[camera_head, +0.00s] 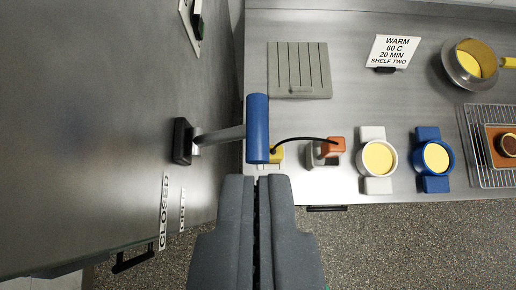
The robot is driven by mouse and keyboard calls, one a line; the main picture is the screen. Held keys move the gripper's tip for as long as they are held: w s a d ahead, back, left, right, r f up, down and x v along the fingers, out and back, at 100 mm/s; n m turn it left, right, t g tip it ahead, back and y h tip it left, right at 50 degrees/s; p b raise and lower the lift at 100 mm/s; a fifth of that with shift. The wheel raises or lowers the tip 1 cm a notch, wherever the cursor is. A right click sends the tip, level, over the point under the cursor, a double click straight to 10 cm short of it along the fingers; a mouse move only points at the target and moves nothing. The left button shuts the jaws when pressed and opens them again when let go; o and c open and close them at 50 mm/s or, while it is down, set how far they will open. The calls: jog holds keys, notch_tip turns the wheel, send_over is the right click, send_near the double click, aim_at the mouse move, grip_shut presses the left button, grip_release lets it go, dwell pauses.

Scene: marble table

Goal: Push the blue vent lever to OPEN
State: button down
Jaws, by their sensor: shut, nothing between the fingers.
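The blue vent lever (257,128) is a blue cylindrical grip on a grey rod. The rod runs left to a dark pivot block (182,141) on the grey panel. A white label reading CLOSED (164,212) is on the panel below the pivot. A smaller label (182,210) beside it is too foreshortened to read surely. My gripper (257,177) is shut and empty at the bottom centre. Its fingertips lie just below the lower end of the blue grip in the picture, with a small gap. I cannot tell their distance in depth.
The steel counter (355,90) carries a grey slotted board (300,70), a sign (391,52), a pan (470,64), an orange-ended cable part (332,147), white (377,185) and blue (434,184) holders with yellow-filled cups, and a wire rack (478,125). Speckled floor (400,240) is clear.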

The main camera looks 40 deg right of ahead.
jog(key=p, duration=0.2)
send_over(257, 113)
jog(key=s+a, duration=0.1)
jog(key=s, duration=0.1)
jog(key=f, duration=0.7)
jog(key=shift+a+f, duration=0.1)
jog(key=shift+a, duration=0.1)
jog(key=shift+s+a+f, duration=0.1)
jog(key=shift+s+f, duration=0.1)
jog(key=shift+f, duration=0.7)
jog(key=shift+f+p, duration=0.3)
jog(key=shift+f, duration=0.6)
